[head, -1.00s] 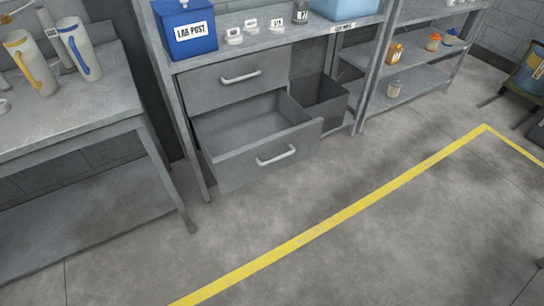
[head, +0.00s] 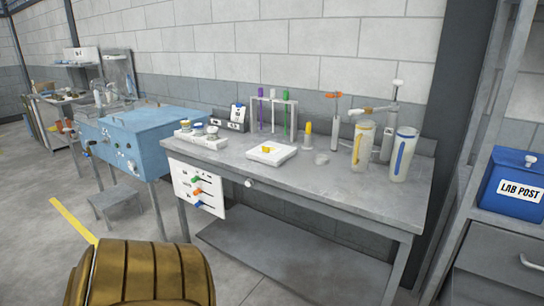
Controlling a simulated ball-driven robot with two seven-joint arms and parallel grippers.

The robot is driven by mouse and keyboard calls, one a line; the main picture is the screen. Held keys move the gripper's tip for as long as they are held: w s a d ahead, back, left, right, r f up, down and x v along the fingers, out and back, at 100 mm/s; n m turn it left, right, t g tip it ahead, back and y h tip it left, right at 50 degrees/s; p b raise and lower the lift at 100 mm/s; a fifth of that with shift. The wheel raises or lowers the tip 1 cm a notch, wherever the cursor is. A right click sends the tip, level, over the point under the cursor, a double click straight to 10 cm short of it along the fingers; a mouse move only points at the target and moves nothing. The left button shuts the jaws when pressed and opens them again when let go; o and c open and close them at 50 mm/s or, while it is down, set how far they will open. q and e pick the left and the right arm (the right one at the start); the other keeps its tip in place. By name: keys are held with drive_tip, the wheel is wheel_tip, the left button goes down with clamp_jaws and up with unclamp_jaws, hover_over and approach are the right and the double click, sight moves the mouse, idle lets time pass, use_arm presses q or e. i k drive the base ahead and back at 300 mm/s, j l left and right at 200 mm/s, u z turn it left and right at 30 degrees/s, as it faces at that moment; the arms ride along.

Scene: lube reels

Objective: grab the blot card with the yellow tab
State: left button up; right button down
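I cannot pick out a blot card for certain. A small yellow piece (head: 266,149) lies on a white square plate (head: 272,154) on the grey bench. Right of it stands a slim yellow-topped item (head: 308,132). Behind, a rack (head: 274,101) holds upright strips or tubes with purple, white and green tops. A white panel (head: 187,187) at the bench's front left carries several coloured handles. Neither of my grippers is in view.
The grey bench (head: 380,195) also holds two pale bottles (head: 361,147) (head: 403,154) at its right. A blue box unit (head: 135,135) stands left, with a low step stool (head: 115,203) before it. A blue LAB POST box (head: 511,184) is at the right.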

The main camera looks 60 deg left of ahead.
sight(270, 147)
drive_tip(key=u, duration=2.05)
drive_tip(key=z, duration=0.4)
drive_tip(key=j+z, duration=0.1)
drive_tip(key=z, duration=0.25)
drive_tip(key=j+z, duration=0.1)
drive_tip(key=z, duration=0.65)
drive_tip(key=j+z, duration=0.3)
drive_tip(key=j, duration=0.15)
drive_tip(key=k+j+z, duration=0.1)
drive_tip(key=j+z, duration=0.15)
drive_tip(key=j, duration=0.15)
drive_tip(key=k+j+z, duration=0.15)
drive_tip(key=j+z, duration=0.15)
drive_tip(key=k+j+z, duration=0.25)
drive_tip(key=j, duration=0.25)
drive_tip(key=k+j+z, duration=0.1)
drive_tip(key=j+z, duration=0.2)
drive_tip(key=k+j+z, duration=0.25)
drive_tip(key=j, duration=0.1)
